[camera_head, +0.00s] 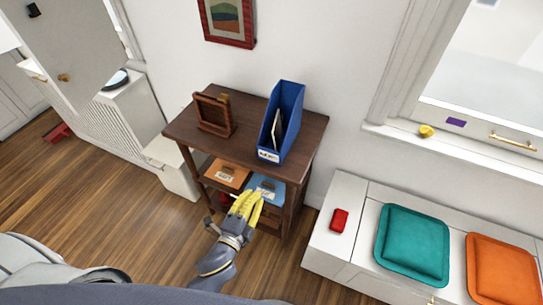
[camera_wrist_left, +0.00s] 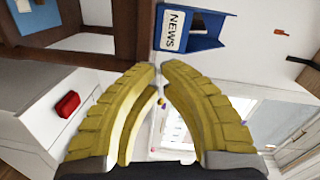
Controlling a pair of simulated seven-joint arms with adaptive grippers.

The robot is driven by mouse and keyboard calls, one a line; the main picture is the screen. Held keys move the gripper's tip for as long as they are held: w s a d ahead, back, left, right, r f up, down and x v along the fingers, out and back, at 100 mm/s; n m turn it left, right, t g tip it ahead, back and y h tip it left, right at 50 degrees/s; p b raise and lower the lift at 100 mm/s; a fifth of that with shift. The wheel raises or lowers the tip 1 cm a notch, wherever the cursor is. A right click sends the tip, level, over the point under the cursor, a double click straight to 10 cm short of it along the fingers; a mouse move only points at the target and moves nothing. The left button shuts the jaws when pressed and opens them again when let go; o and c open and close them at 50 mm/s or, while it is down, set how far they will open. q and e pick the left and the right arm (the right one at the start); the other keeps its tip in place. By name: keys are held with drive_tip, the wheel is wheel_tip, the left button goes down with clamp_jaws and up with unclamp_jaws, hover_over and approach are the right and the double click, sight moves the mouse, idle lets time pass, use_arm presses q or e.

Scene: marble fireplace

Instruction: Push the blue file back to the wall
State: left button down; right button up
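The blue file (camera_head: 290,110) stands upright on the dark wooden cabinet top (camera_head: 240,140), with its white NEWS label facing the front edge. In the left wrist view the file (camera_wrist_left: 205,20) shows near the top, its label close beyond my fingers. My left gripper (camera_head: 250,196) has yellow fingers, with the tips nearly together and nothing seen between them. It is in front of the cabinet, below the file and apart from it in the head view. My right gripper is not in view.
A brown wooden holder (camera_head: 213,114) stands left of the file. A white bench (camera_head: 345,205) with a red object (camera_head: 340,220) and a teal cushion (camera_head: 412,244) is at right. The wall (camera_head: 300,50) is behind.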

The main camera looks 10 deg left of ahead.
use_arm(q)
wheel_tip(320, 180, up, 4)
drive_tip(key=m, duration=0.3)
approach(273, 153)
drive_tip(key=shift+t, duration=0.4)
drive_tip(key=w, duration=0.2)
drive_tip(key=w+d, duration=0.1)
drive_tip(key=w, duration=0.5)
drive_tip(key=shift+d+f, duration=0.2)
drive_tip(key=shift+d, duration=0.1)
